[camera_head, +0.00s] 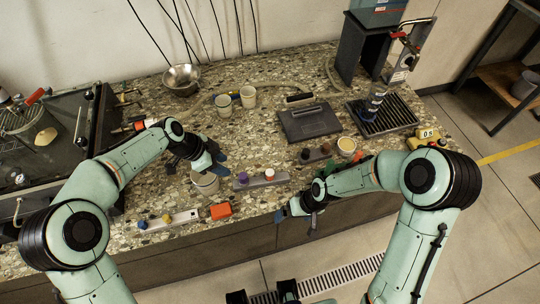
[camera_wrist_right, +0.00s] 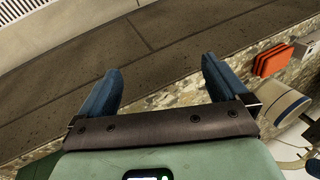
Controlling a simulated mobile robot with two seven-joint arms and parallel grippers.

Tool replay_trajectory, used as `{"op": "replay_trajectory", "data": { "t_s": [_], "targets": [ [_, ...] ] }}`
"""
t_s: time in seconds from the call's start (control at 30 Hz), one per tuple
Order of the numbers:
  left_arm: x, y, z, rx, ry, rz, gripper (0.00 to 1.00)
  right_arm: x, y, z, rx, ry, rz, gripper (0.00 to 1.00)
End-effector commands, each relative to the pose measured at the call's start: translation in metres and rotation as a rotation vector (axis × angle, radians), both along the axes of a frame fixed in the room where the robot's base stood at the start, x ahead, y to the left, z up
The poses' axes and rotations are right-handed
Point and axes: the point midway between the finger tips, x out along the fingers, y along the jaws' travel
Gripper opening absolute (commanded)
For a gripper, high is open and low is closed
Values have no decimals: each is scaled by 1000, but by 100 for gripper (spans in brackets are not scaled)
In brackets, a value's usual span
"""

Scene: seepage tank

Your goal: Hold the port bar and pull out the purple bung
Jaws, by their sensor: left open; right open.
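The purple bung (camera_head: 243,177) stands upright in a grey port bar (camera_head: 258,183) near the front edge of the stone counter. A white-topped bung (camera_head: 269,173) stands in the same bar, to its right. My left gripper (camera_head: 197,170) is open, left of the bar and above a pale cup (camera_head: 205,184), apart from the bung. My right gripper (camera_head: 289,213) is open and empty at the counter's front edge, to the right of and nearer than the bar. In the right wrist view its two blue fingers (camera_wrist_right: 161,85) are spread, with nothing between them.
An orange block (camera_head: 221,211) and another bar (camera_head: 168,222) with blue and yellow bungs lie front left. A third bar (camera_head: 316,155) with dark bungs lies behind my right arm. Two cups (camera_head: 236,101), a dark scale-like plate (camera_head: 310,122) and a metal bowl (camera_head: 181,79) stand farther back.

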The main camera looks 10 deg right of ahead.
Motion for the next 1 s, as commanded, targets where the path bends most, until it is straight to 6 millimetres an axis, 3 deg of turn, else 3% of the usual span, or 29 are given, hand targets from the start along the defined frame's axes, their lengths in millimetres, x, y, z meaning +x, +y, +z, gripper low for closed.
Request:
{"op": "replay_trajectory", "data": {
  "t_s": [0.07,0.37,0.8,1.0],
  "targets": [
    [0,0,0,0,0,0,43,19,3,18,-21,-55,158,100],
    [0,0,0,0,0,0,43,63,20,42,-91,-204,807,100],
    [0,0,0,0,0,0,43,137,39,102,-220,-366,1980,100],
    [0,0,0,0,0,0,43,153,42,118,-231,-368,2265,100]
  ]
}}
